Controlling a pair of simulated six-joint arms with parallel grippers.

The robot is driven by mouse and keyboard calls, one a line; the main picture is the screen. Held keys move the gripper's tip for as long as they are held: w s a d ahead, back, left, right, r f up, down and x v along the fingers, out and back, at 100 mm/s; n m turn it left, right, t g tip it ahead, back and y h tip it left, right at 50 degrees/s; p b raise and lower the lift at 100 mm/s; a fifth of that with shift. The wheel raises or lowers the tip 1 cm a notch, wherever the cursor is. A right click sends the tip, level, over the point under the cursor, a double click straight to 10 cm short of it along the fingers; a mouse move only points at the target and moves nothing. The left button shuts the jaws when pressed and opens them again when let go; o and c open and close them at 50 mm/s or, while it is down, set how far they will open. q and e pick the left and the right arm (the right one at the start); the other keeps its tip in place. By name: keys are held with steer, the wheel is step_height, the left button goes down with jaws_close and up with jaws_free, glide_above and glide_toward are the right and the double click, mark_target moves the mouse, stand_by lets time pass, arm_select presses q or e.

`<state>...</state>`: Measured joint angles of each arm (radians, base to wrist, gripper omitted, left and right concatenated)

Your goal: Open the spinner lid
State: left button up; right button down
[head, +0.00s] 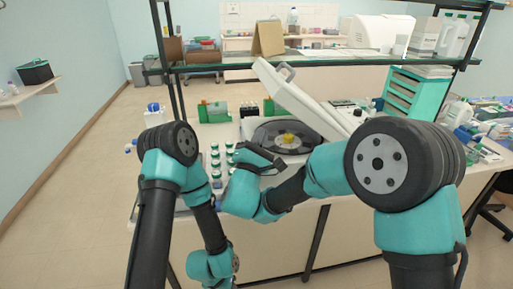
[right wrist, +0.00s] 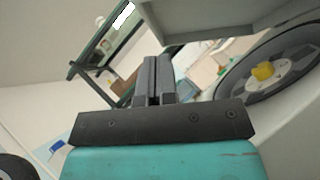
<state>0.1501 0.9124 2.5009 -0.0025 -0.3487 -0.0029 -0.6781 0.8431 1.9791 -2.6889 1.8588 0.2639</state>
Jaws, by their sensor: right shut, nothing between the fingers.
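The spinner (head: 249,128) is a pale box on the bench with a dark round rotor and a yellow hub (head: 288,138). Its lid (head: 300,103) stands raised and tilted over the rotor, with a grey handle (head: 287,73) near its upper end. In the right wrist view the rotor (right wrist: 285,75) is exposed at right, and a pale panel, apparently the lid (right wrist: 205,18), crosses the top. My right gripper (head: 264,157) is in front of the spinner, below the lid and apart from the handle. Its fingers (right wrist: 158,80) are shut and empty. My left gripper does not show.
Several green-capped bottles (head: 216,165) stand left of the spinner. Green racks (head: 212,112) are behind them. A teal drawer unit (head: 403,92) stands at right, and a shelf (head: 330,60) runs above the bench.

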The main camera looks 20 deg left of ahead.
steer(key=w+d+r, duration=0.2)
steer(key=w+r, duration=0.2)
steer(key=r, duration=0.1)
steer(key=shift+w+d, duration=0.2)
steer(key=shift+r, duration=0.25)
